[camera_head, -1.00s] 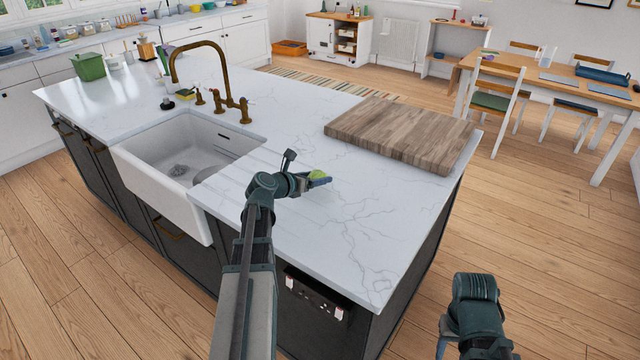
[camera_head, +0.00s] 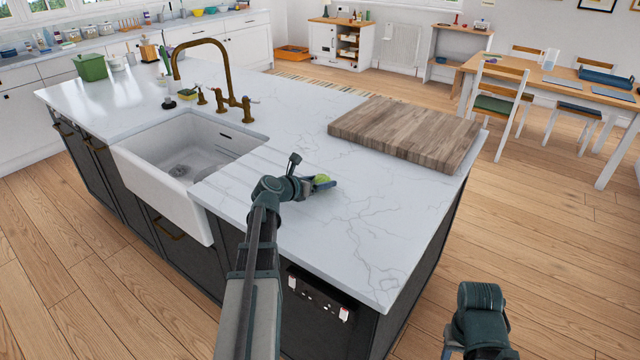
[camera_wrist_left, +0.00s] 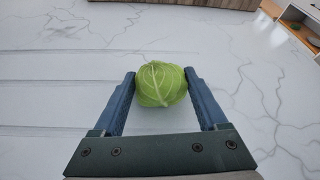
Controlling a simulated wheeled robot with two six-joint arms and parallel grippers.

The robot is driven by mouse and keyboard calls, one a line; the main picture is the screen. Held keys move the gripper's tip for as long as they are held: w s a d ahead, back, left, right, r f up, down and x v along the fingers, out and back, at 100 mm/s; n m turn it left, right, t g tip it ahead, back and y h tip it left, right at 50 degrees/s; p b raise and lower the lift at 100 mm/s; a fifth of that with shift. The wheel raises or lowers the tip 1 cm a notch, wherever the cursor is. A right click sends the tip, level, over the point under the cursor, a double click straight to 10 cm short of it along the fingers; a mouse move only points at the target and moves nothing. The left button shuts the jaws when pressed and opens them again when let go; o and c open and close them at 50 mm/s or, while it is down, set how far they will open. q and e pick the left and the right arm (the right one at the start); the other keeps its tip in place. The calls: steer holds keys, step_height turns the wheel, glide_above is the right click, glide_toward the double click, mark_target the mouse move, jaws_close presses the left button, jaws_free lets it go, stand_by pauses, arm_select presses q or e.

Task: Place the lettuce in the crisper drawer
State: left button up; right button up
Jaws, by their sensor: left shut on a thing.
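The lettuce (camera_wrist_left: 161,84) is a round green head between the two blue fingers of my left gripper (camera_wrist_left: 160,88) in the left wrist view. The fingers touch it on both sides. In the head view the left gripper (camera_head: 322,183) is over the white island top, and a bit of the lettuce (camera_head: 321,179) shows green behind the fingers. I cannot tell exactly how far it is above the surface. My right arm shows at the lower right, but its fingers are not visible. No crisper drawer is in view.
The marble island (camera_head: 345,245) has a white sink (camera_head: 183,160) with a brass tap (camera_head: 232,105) at left and a thick wooden board (camera_head: 405,132) at the back right. A dining table (camera_head: 560,85) with chairs stands at far right. Wooden floor (camera_head: 540,220) is clear right of the island.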

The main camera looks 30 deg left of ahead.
arm_select(q)
steer(key=o, duration=1.2)
steer(key=shift+f, duration=0.1)
steer(key=shift+o, duration=0.2)
steer(key=p+v, duration=0.4)
steer(key=v, duration=0.7)
steer(key=shift+r+p, duration=0.25)
steer(key=shift+p, duration=0.05)
steer(key=shift+s+a+r, duration=0.1)
steer(key=shift+s, duration=0.4)
